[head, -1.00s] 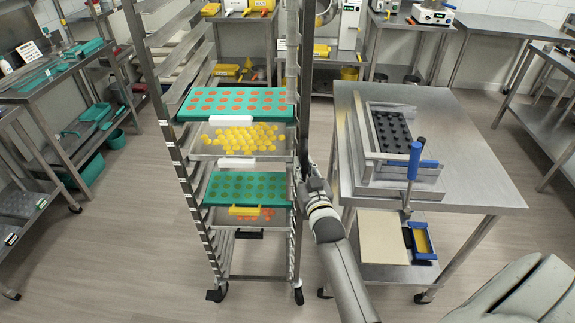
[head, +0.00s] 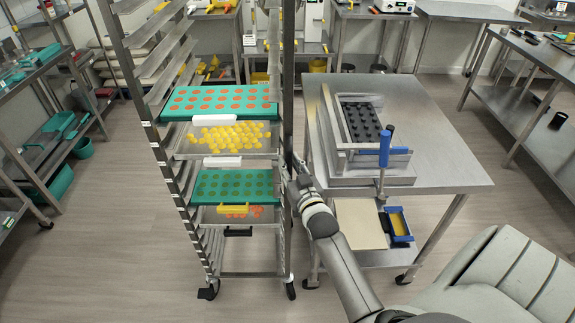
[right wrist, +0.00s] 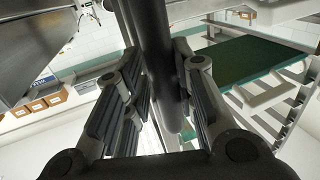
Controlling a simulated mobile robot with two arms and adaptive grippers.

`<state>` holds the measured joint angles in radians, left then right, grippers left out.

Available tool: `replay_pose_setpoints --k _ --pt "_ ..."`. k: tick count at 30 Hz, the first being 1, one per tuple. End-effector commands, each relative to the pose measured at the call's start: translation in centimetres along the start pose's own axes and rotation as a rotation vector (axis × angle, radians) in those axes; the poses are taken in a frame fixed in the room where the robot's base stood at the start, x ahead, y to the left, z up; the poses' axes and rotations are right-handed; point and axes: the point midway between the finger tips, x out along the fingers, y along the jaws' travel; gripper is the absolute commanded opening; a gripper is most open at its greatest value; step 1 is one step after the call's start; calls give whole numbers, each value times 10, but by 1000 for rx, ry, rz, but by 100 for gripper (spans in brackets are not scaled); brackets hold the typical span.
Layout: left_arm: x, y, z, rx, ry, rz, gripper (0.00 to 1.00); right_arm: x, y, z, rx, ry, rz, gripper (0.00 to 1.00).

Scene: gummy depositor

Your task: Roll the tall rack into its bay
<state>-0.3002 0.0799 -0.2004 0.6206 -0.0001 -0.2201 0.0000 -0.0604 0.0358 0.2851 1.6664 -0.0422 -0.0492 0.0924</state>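The tall rack (head: 147,128) is a metal frame on casters, standing upright left of centre in the head view. It holds teal moulds (head: 222,103), a metal tray of yellow pieces (head: 180,146) and more trays below. My right gripper (head: 297,180) is at the rack's near right upright. In the right wrist view, the fingers of this gripper (right wrist: 166,100) lie on both sides of the dark upright (right wrist: 158,45) and look closed on it. The fingertips are small and partly hidden in the head view. My left gripper is not in view. No marked bay can be made out.
A steel table (head: 440,165) with a mould press (head: 362,135) stands close to the rack's right. Shelving (head: 30,150) with teal containers is at the left. A back bench (head: 375,20) spans behind. Floor is open in front and left of the rack.

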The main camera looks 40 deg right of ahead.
Motion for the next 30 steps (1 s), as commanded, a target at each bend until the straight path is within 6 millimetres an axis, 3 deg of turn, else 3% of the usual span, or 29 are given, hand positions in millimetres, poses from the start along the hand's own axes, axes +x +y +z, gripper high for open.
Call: replay_pose_setpoints --k 3,16,30 --pt "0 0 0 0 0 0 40 0 1 2 -2 -3 2 41" --pt "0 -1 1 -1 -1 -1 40 -9 0 1 2 -1 -1 41" --pt "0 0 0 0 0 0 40 -97 2 1 1 -3 2 41"
